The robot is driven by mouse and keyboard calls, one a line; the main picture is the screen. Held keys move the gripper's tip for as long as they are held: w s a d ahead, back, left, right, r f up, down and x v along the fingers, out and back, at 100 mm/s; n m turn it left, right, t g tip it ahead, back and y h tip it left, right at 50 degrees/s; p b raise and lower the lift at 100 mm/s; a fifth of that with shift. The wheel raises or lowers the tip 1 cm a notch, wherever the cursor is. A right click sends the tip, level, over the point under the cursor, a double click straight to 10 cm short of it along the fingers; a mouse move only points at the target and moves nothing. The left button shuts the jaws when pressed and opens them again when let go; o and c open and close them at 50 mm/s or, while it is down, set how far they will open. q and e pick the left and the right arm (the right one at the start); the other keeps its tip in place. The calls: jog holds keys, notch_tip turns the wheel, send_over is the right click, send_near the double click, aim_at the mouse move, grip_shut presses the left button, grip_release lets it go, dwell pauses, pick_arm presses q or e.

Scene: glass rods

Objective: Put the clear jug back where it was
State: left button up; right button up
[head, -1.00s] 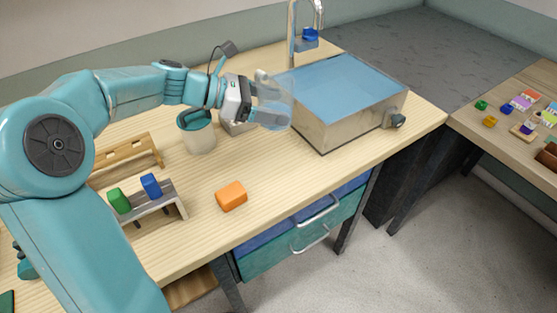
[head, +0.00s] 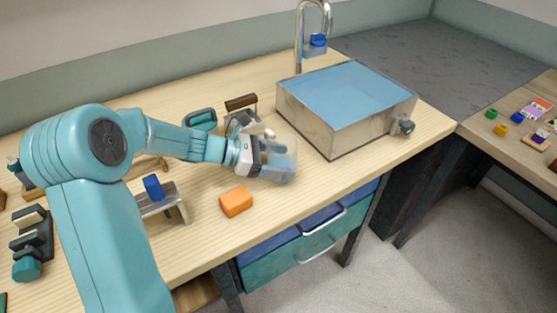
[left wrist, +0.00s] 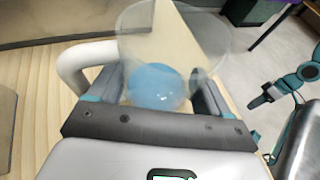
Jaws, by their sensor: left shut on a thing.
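The clear jug (head: 284,160), with blue liquid in it, is at the end of my left arm in the head view, over the wooden counter just left of the basin. My left gripper (head: 266,158) is shut on the jug. The left wrist view shows the see-through jug (left wrist: 180,40) between my left fingers (left wrist: 158,92), with the blue liquid low in it. A pale curved handle (left wrist: 75,62) shows at its left. I cannot tell whether the jug touches the counter. My right gripper (left wrist: 262,99) shows small at the right of the wrist view; its jaws are unclear.
The steel basin of blue water (head: 345,112) stands right of the jug, with a tap (head: 299,40) behind. An orange block (head: 236,202) lies in front left. A small grey stand with a blue block (head: 153,187) is further left. Bare counter lies between orange block and basin.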

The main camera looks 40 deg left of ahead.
pick_arm(q)
jog(key=shift+f, duration=0.2)
jog(key=o, duration=1.2)
jog(key=shift+r, duration=0.2)
jog(key=shift+s+a+r, duration=0.1)
jog(key=shift+a, duration=0.1)
jog(key=v, duration=1.1)
jog(key=shift+s+a+r+p, duration=0.1)
jog(key=shift+s+a+p, duration=0.05)
jog(key=shift+s+p, duration=0.15)
jog(key=shift+w, duration=0.1)
jog(key=shift+r, duration=0.1)
